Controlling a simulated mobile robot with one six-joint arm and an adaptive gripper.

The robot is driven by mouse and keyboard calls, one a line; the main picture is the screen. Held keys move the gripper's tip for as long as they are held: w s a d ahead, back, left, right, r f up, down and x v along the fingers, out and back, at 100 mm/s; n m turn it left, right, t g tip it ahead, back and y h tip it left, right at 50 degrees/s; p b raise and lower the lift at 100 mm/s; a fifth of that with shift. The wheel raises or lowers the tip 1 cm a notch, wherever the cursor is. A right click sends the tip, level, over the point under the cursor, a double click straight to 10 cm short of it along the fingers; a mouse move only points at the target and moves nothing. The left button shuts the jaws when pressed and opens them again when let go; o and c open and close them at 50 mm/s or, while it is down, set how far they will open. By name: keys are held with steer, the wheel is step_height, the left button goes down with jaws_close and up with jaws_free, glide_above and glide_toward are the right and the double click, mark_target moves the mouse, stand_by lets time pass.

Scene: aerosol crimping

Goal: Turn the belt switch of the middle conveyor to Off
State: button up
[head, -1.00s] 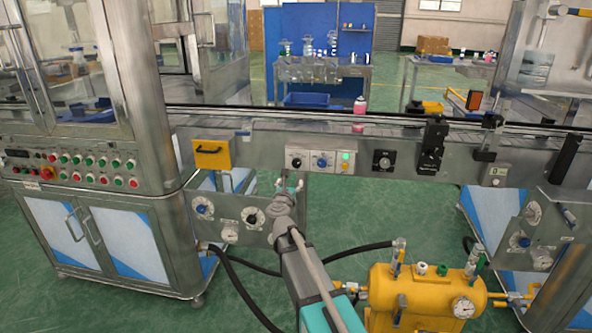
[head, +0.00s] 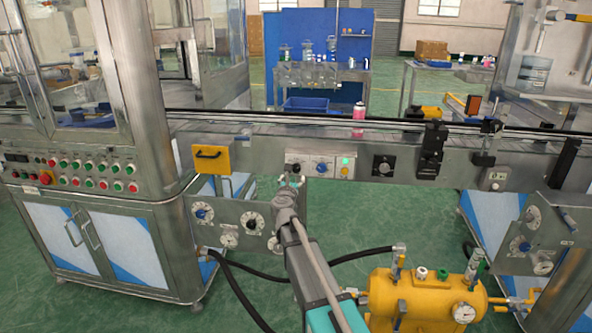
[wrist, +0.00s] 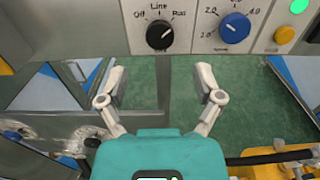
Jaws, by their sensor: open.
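The belt switch is a black rotary knob (wrist: 160,35) with the labels Off, Line and Run above it. Its pale mark seems to lean up and right, toward Run. In the head view the knob (head: 296,168) sits at the left of the small control panel on the middle conveyor's front (head: 265,150), partly behind my gripper tips. My gripper (wrist: 160,76) is open and empty, its two fingers spread just below the knob in the wrist view, with no contact visible. In the head view my gripper (head: 290,182) is at the panel's lower left edge.
A blue dial (wrist: 235,27) and a lit green lamp (wrist: 284,35) are right of the switch. A yellow handled box (head: 211,158) is to the left. Below are a gauge panel (head: 235,222), a yellow tank (head: 425,298) and black hoses. A pink bottle (head: 360,110) stands on the belt.

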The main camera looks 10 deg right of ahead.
mark_target(296, 168)
steer(key=x, duration=0.8)
steer(key=c, duration=1.2)
steer(key=shift+o, duration=0.2)
